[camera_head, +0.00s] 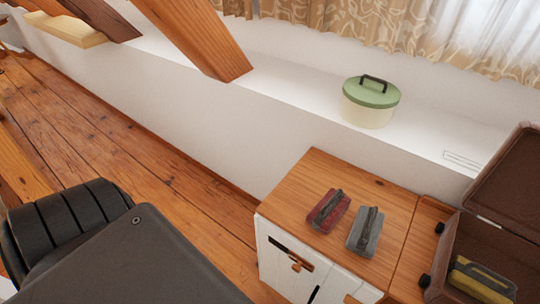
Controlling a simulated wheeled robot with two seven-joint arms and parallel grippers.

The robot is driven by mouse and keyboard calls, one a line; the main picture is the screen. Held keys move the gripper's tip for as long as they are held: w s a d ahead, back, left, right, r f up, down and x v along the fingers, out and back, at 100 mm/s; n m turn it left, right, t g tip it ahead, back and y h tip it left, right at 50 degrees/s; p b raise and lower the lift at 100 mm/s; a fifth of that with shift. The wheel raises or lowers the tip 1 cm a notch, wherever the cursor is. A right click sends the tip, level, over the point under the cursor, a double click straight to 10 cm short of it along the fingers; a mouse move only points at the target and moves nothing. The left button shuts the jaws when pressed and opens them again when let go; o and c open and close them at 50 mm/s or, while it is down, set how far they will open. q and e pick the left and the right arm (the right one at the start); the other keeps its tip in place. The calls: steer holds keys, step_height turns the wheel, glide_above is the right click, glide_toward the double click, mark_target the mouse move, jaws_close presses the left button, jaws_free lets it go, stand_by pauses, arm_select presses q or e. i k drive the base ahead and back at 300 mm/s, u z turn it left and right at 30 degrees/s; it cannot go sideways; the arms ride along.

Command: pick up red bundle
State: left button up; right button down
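The red bundle (329,211) lies on the wooden top of a small white cabinet, with a dark strap or handle along its upper side. A similar grey bundle (365,232) lies just to its right, with a narrow gap between them. Neither of my grippers is in view, and nothing touches the red bundle.
The cabinet top (300,187) has bare wood around the bundles. An open brown suitcase (457,244) stands at the right and holds a yellow bundle (480,281). A green-lidded cream pot (369,103) sits on the white ledge behind. A timber brace (205,42) slants down from above.

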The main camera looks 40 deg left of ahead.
mark_target(322, 218)
steer(key=u, duration=0.6)
steer(key=k, duration=1)
steer(key=z, duration=1.3)
steer(key=i, duration=1.6)
steer(key=u, duration=1.45)
